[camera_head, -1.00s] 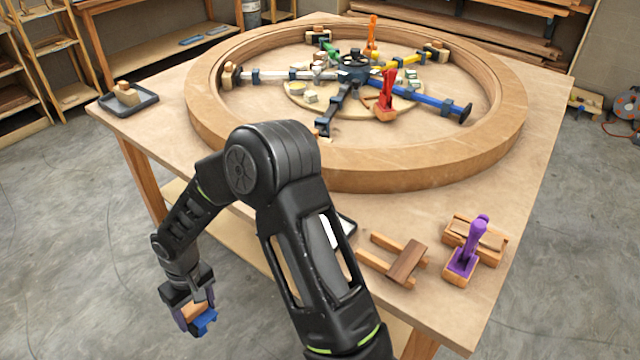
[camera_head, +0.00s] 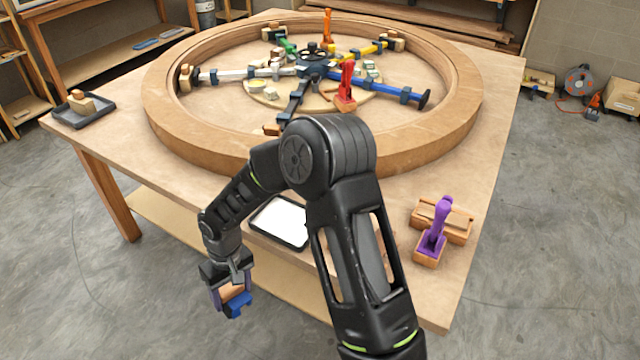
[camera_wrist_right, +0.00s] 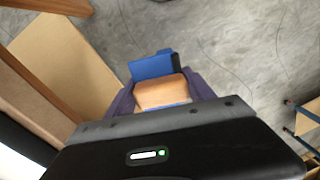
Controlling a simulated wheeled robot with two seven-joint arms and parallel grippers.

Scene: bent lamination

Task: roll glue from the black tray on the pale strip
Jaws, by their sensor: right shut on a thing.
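The black tray (camera_head: 256,228) with white content lies at the front edge of the table, partly covered by my right arm. My right gripper (camera_head: 232,294) is shut on a wood-and-blue tool (camera_head: 236,304), out past the table's front edge and lower left of the tray in the picture. In the right wrist view the tool's wooden part (camera_wrist_right: 162,92) sits between the purplish fingers, with its blue part (camera_wrist_right: 151,66) beyond. I cannot pick out the pale strip for certain. My left gripper is not in view.
A large wooden ring (camera_head: 400,150) with coloured clamps inside fills much of the table (camera_head: 492,130). A purple clamp (camera_head: 437,235) stands at the front right by wooden blocks. A dark tray (camera_head: 98,112) with wooden blocks is at the left corner. A low shelf (camera_head: 180,235) lies beneath.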

